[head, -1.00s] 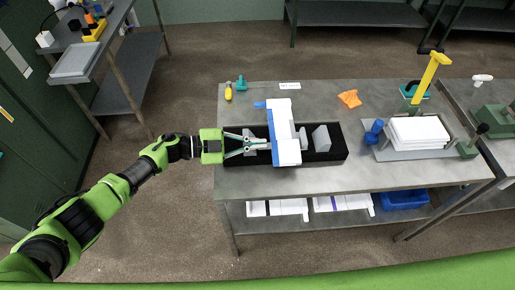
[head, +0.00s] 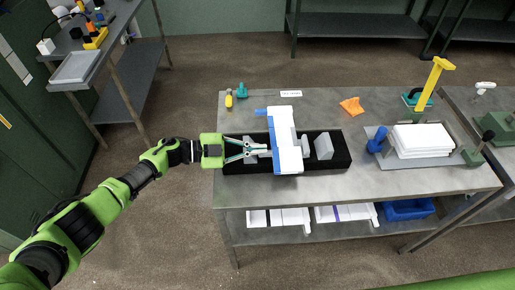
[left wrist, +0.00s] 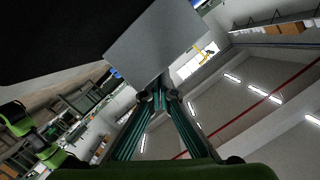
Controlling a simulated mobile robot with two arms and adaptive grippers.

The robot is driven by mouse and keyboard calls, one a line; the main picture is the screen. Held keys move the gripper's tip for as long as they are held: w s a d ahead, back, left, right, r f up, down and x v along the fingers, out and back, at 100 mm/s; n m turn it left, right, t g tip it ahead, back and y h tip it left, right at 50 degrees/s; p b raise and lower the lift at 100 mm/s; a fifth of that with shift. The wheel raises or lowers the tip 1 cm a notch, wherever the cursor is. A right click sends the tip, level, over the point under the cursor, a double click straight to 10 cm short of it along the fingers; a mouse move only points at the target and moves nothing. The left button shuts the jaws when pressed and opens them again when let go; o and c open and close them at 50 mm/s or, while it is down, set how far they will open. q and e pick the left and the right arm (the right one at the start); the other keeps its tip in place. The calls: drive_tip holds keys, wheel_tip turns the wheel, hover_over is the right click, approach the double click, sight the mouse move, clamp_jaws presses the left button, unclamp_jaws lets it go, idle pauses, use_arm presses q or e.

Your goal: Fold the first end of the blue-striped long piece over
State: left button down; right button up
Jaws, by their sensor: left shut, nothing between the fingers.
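The blue-striped long piece (head: 287,135) is white with a blue band along its left edge. It lies across a black tray (head: 343,155) on the grey table, its ends reaching past the tray's far and near sides. My left gripper (head: 267,151) comes in from the left over the tray. It is shut and empty, with its tips right at the piece's left edge; I cannot tell if they touch. In the left wrist view the closed fingertips (left wrist: 160,97) show in front of a plain grey surface (left wrist: 155,45). My right gripper is not in view.
Pale upright blocks (head: 324,146) stand in the tray. A yellow tool (head: 229,99), a teal item (head: 242,90) and a white label (head: 291,94) lie behind it. An orange piece (head: 351,105) and a white stack (head: 421,139) are to the right. Bare table lies in front.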

use_arm(q)
drive_tip(key=v, duration=1.2)
idle(0.4)
